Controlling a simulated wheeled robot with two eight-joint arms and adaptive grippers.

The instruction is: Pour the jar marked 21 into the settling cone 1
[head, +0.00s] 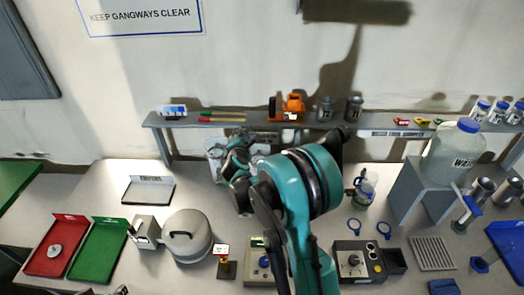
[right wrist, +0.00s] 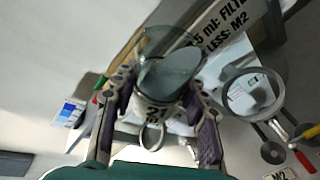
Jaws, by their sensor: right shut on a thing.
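My right gripper (head: 236,170) is above the bench near the shelf's front, partly hidden by my own arm in the head view. In the right wrist view the right gripper (right wrist: 158,105) is shut on a clear glass jar (right wrist: 170,48) with dark grey contents. A mark that looks like 21 shows on the jar between the fingers. A round glass rim (right wrist: 228,98) is to the right of the jar, apart from it; I cannot tell whether it is settling cone 1.
A long shelf (head: 245,119) runs along the wall, with an orange device (head: 293,104) on it. A large lidded container (head: 453,150) stands on a grey stand at right. A round grey pot (head: 187,236) and red (head: 45,262) and green (head: 97,252) trays are at left.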

